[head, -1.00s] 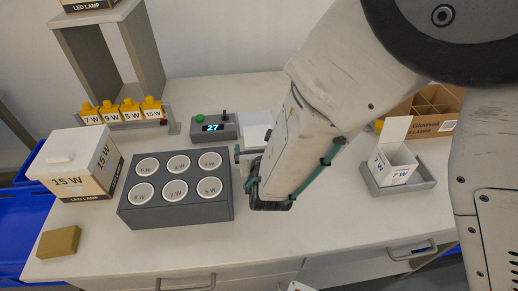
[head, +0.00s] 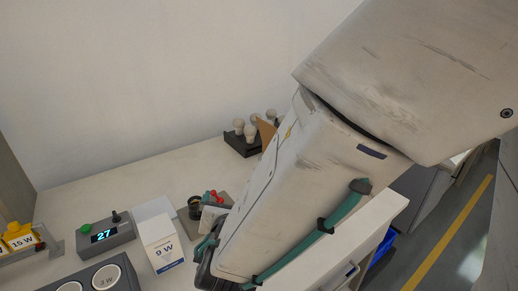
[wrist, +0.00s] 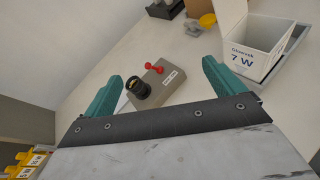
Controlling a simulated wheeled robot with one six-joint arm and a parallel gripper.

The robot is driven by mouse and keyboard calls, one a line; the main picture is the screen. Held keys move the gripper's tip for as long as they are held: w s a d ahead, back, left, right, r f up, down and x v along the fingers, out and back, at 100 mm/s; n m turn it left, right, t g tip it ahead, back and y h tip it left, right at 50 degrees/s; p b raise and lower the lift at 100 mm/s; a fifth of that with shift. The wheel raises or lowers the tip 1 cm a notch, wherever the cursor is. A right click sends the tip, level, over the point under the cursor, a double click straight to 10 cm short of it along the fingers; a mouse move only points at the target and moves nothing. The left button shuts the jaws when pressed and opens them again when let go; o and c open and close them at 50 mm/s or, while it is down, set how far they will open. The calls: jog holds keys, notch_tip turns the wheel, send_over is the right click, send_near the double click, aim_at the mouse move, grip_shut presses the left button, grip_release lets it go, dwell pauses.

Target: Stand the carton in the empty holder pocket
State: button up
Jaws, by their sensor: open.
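A white carton marked 9 W (head: 160,243) stands upright on the table in the head view, left of my gripper (head: 207,252). In the wrist view my gripper (wrist: 166,84) is open, its teal fingers wide apart with nothing between them. An open white carton marked 7 W (wrist: 252,48) stands in a grey tray (wrist: 291,48) at the upper right of the wrist view. My arm hides that carton and tray in the head view. I cannot make out an empty holder pocket in either view.
A grey block with a black socket (wrist: 138,88) and a red part (wrist: 153,67) lies beyond the fingers. A control box reading 27 (head: 106,236) stands left of the 9 W carton. A dark rack of bulbs (head: 240,145) is at the back.

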jog(key=s+d+r+m+g+h, duration=0.1)
jog(key=d+r+m+g+h, duration=0.25)
jog(key=d+m, duration=0.65)
jog(key=d+r+m+g+h, duration=0.2)
jog(key=d+r+m+h, duration=0.25)
jog(key=d, duration=1.05)
jog(key=s+d+m+g+y, duration=0.2)
jog(key=s+d+m+g, duration=0.1)
jog(key=s+m, duration=0.5)
jog(key=s+d+r+m+g+y, duration=0.1)
jog(key=s+d+m+g+y, duration=0.2)
jog(key=s+m, duration=0.5)
jog(key=shift+s+d+r+g, duration=0.15)
jog(key=shift+d+g, duration=0.35)
jog(key=shift+g, duration=0.45)
jog(key=shift+o, duration=0.5)
jog(key=shift+s+a+r+m+y, duration=0.25)
jog(key=shift+s+a+m+y, duration=0.25)
jog(key=shift+m+y, duration=0.1)
jog(key=shift+s+a+r+m+y, duration=0.25)
jog(key=shift+s+a+m+y, duration=0.1)
jog(key=shift+a+m+y, duration=0.15)
jog(key=shift+s+a+r+m+t+y, duration=0.1)
jog(key=shift+a+m+t+y, duration=0.05)
jog(key=shift+m+t+y, duration=0.15)
